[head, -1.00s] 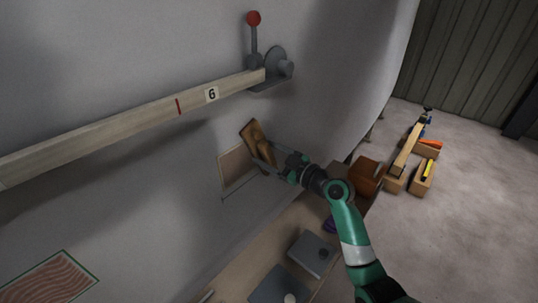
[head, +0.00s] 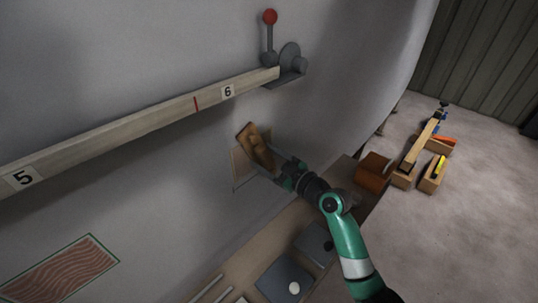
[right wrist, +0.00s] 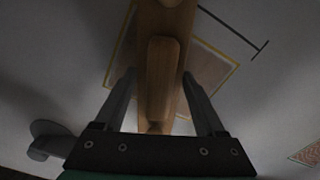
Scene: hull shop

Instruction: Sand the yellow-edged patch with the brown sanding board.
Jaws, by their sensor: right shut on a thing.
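The brown sanding board (head: 252,145) is wooden with a raised grip block, which also shows in the right wrist view (right wrist: 159,75). My right gripper (head: 277,166) is shut on it, with one finger on each side of the grip. The board is tilted in the head view, in front of the yellow-edged patch (head: 239,170) on the grey hull wall. In the right wrist view the patch (right wrist: 207,72) shows tan, with its yellow edge on both sides of the board. The board hides its middle. I cannot tell whether the board touches it. My left gripper is out of view.
A numbered wooden batten (head: 140,125) runs above the patch to a red-knobbed lever (head: 269,18). A green-edged patch (head: 62,270) is at lower left. Below, a bench holds grey plates (head: 283,279). Wooden blocks (head: 432,172) stand on the floor at right.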

